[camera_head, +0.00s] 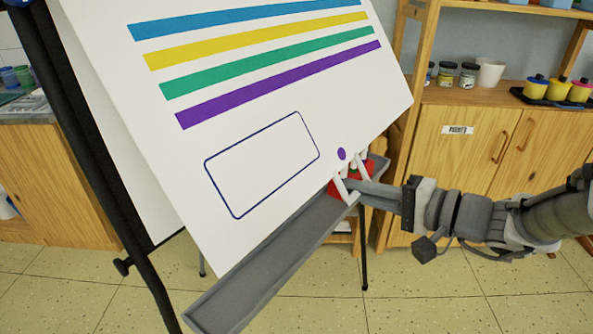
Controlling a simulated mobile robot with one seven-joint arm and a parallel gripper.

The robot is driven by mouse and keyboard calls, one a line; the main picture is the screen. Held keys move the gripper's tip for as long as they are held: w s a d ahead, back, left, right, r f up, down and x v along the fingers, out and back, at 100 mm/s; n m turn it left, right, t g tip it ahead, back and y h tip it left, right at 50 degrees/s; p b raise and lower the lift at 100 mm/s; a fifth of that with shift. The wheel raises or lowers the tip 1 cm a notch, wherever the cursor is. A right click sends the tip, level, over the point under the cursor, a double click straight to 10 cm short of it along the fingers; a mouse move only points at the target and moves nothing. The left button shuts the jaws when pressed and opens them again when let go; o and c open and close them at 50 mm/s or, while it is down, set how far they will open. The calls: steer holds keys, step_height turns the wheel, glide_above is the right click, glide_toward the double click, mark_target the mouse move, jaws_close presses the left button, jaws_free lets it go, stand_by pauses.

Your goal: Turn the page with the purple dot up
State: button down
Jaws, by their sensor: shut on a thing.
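A large white page (260,150) slopes on a dark easel. It bears blue, yellow, green and purple stripes and a blue-outlined empty rectangle. The purple dot (341,154) is near its lower right edge. My gripper (351,175), with white fingers, reaches in from the right just below the dot. Its fingers stand apart with a red object (336,189) between and behind them, and it appears shut on this object. A small green patch shows on it. The fingers hide much of the red object, and I cannot tell whether they touch the page.
The grey easel tray (265,262) runs below the page. A counter (45,150) is at left. Open floor lies in front.

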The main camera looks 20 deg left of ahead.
steer(key=shift+d+r, duration=0.15)
steer(key=shift+r, duration=0.2)
steer(key=s+d+r+p, duration=0.2)
steer(key=d+r+p, duration=0.1)
steer(key=d+r, duration=0.2)
steer(key=shift+p+v, duration=0.3)
steer(key=shift+v, duration=0.55)
steer(key=shift+r, duration=0.15)
steer(key=s+d+r+p, duration=0.2)
steer(key=d+r+p, duration=0.2)
steer(key=r, duration=0.3)
steer(key=shift+p+v, duration=0.35)
steer(key=shift+v, duration=0.45)
steer(key=shift+w, duration=0.1)
steer(key=s+d+r+p, duration=0.1)
steer(key=d+r+p, duration=0.2)
steer(key=r+p, duration=0.2)
steer(key=shift+d+r+p, duration=0.3)
steer(key=shift+d+r, duration=0.1)
steer(key=shift+r, duration=1.5)
